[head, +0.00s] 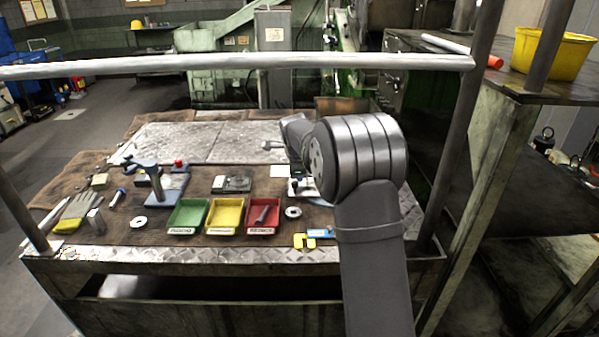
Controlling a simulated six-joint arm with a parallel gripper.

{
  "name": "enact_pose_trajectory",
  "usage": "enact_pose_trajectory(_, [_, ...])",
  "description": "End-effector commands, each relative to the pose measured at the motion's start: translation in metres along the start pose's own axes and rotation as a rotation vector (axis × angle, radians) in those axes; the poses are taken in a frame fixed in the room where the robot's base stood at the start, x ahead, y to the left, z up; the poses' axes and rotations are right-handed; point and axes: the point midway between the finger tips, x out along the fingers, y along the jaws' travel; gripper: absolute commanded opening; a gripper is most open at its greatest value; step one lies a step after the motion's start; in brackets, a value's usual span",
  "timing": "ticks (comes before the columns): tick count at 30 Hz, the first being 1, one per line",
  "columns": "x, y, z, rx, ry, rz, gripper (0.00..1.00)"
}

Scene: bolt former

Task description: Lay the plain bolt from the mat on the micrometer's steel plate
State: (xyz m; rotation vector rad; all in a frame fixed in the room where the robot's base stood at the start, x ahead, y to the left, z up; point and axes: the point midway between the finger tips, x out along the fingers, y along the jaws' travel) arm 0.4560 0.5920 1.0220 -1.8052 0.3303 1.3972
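The brown mat (105,226) covers the bench. A short bluish rod-like piece (117,197), which looks like a bolt, lies on it at the left; its details are too small to tell. A stand with a grey upright and blue base (170,187) is to its right. A dark flat block (232,184) lies behind the bins. I cannot tell for sure which device is the micrometer or where its steel plate is. My arm reaches away over the bench's right side. Its thick joint hides much of the wrist, and my gripper's fingers cannot be made out there.
Green (188,214), yellow (225,215) and red (264,216) bins stand near the front; the red one holds a bolt-like piece (262,214). A rail (230,65) crosses above the bench.

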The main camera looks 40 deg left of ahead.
Motion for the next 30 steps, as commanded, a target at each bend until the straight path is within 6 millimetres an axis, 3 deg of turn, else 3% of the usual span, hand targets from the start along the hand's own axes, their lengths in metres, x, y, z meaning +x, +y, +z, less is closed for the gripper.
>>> enact_pose_trajectory(14, [0.009,0.004,0.001,0.000,0.000,0.001,0.00])
enact_pose_trajectory(15, [0.009,0.005,0.001,0.000,0.000,0.001,0.15])
enact_pose_trajectory(19, [0.009,0.005,0.001,0.000,0.000,0.002,0.38])
enact_pose_trajectory(30, [0.007,0.008,0.001,-0.001,0.001,0.009,0.38])
